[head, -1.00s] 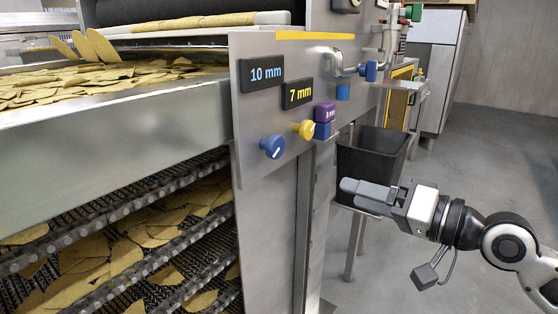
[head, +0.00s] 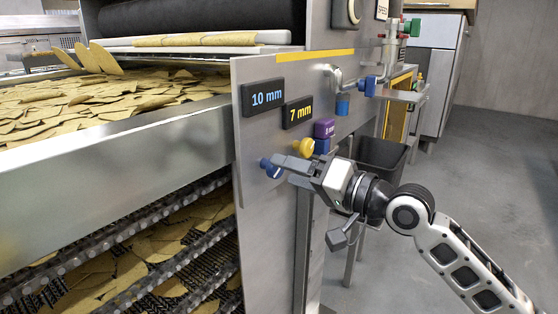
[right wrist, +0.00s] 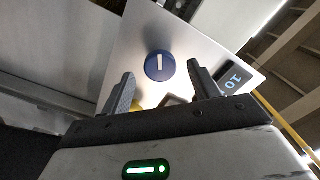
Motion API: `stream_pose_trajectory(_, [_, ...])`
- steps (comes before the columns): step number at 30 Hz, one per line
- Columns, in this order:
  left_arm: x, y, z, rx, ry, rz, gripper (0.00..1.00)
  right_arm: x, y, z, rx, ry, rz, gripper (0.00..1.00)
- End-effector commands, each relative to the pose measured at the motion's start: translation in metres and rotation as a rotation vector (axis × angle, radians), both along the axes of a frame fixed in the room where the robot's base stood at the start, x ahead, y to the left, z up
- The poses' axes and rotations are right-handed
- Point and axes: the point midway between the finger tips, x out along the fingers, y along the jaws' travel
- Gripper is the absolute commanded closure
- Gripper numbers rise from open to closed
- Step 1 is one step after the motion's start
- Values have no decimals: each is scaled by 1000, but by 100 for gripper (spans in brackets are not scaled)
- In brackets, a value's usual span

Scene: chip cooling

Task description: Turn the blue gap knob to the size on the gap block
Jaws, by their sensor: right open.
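The blue knob (head: 265,166) sits on the steel front panel, partly hidden by my right gripper. In the right wrist view the blue knob (right wrist: 160,66) lies ahead between the two fingers, with a white pointer line. My right gripper (head: 282,168) is open with its fingertips close to the knob; I cannot tell whether they touch it. The display (head: 265,97) above reads 10 mm in blue. A small purple block (head: 324,128) with lettering too small to read for sure sits on a blue block (head: 322,146) beside the panel. My left gripper is not in view.
A yellow knob (head: 303,147) is close to my right gripper, under a display (head: 298,112) reading 7 mm. A black bin (head: 382,153) stands behind my right arm. Conveyors with chips (head: 70,100) fill the left. Open floor lies at the right.

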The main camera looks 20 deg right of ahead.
Motion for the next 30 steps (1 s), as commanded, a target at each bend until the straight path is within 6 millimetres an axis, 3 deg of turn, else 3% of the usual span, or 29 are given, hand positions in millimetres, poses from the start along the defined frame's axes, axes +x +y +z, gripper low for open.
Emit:
stream_pose_trajectory(6, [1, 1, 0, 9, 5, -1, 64, 22, 17, 1, 1, 0, 1, 39])
stream_pose_trajectory(17, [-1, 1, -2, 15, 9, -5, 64, 27, 21, -1, -1, 0, 1, 39])
stream_pose_trajectory(18, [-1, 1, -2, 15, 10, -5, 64, 26, 21, -1, -1, 0, 1, 42])
stream_pose_trajectory(23, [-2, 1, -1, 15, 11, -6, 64, 26, 21, -1, -1, 0, 1, 84])
stream_pose_trajectory(30, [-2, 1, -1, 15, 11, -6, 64, 26, 21, -1, -10, -6, 0, 84])
